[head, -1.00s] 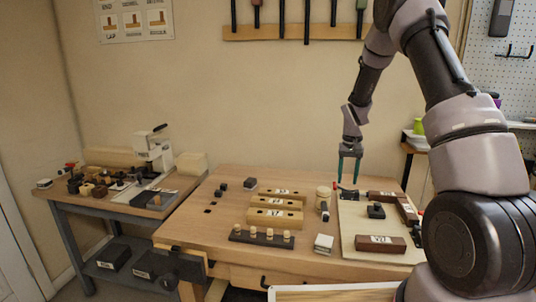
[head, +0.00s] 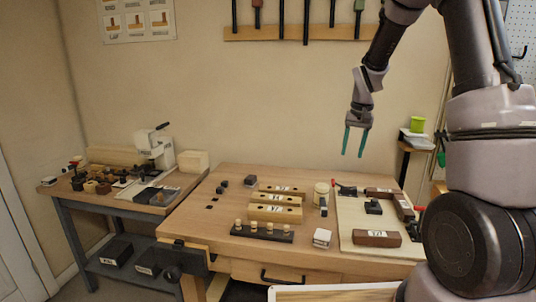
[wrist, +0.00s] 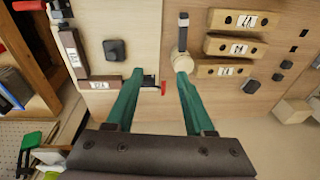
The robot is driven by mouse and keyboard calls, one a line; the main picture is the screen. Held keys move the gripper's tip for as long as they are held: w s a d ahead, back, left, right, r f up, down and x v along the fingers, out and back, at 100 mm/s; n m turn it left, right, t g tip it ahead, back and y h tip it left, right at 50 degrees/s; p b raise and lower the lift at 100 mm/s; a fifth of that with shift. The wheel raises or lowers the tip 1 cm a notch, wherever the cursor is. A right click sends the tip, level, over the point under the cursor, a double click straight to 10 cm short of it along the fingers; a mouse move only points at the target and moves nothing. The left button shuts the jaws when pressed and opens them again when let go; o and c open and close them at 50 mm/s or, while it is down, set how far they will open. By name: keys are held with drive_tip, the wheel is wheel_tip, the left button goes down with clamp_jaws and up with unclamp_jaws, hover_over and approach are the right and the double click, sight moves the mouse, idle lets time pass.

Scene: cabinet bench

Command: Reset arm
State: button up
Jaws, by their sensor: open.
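My gripper (head: 356,141) is open and empty, with green fingers pointing down, raised well above the workbench (head: 215,228) near its back right. In the wrist view my gripper (wrist: 157,95) also shows apart fingers with nothing between them. The fingers touch nothing that I can see.
Several light wooden blocks (head: 275,213) with labels, a round wooden jar (head: 321,192) and a dark peg strip (head: 262,233) stand on the bench. A side table (head: 110,205) with tools is at left. Tools hang from a wall rack (head: 290,32). Free air surrounds my gripper.

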drive_tip(key=s+a+r+t, duration=0.1)
drive_tip(key=s+r+t, duration=0.2)
drive_tip(key=s+r, duration=1.05)
drive_tip(key=s+a+r+t, duration=0.1)
drive_tip(key=s+r, duration=0.2)
drive_tip(key=s, duration=0.4)
drive_tip(key=s+a+r+m+t+y, duration=0.1)
drive_tip(key=s+r, duration=0.2)
drive_tip(key=s, duration=0.4)
drive_tip(key=shift+s+r+t, duration=0.2)
drive_tip(key=shift+r+t, duration=0.05)
drive_tip(key=shift+t, duration=0.05)
